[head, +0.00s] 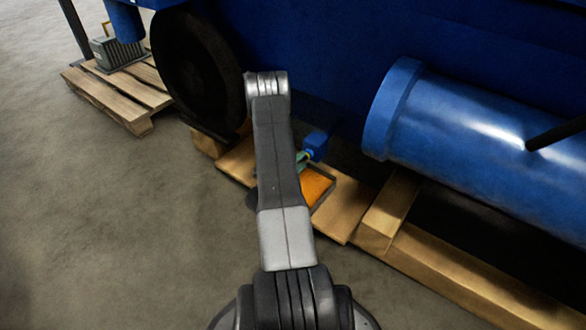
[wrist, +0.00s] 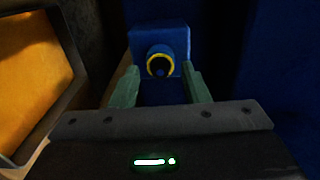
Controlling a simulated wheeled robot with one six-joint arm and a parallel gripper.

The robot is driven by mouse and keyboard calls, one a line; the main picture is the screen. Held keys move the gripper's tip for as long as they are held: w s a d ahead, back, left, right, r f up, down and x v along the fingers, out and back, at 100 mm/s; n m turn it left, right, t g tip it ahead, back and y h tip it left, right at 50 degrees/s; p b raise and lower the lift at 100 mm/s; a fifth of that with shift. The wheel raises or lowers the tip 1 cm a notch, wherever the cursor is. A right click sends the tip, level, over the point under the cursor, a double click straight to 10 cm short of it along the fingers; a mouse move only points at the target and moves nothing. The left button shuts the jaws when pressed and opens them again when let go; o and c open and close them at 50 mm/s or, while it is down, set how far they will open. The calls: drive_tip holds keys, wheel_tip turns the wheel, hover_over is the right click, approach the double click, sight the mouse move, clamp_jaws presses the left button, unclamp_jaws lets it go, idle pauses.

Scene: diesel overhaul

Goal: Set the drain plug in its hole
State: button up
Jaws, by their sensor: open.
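In the wrist view, a blue block (wrist: 176,38) stands straight ahead. On its face is a dark round piece (wrist: 160,66) with a yellow ring around it. I cannot tell whether this is the drain plug in place or the open hole. My gripper (wrist: 160,80) is open, its two green fingers pointing at the block, one on each side below the ring. I see nothing between the fingers. In the head view, the blue block (head: 317,142) sits low by the engine, with the fingers just in front of it. My arm hides part of that area.
An orange-floored tray (head: 315,184) lies on the wooden pallet beside my arm; it also fills the left of the wrist view (wrist: 28,70). A large blue cylinder (head: 470,130) and a black wheel (head: 190,75) flank the spot.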

drive_tip(key=p+v, duration=0.3)
drive_tip(key=v, duration=1)
drive_tip(key=shift+s, duration=0.25)
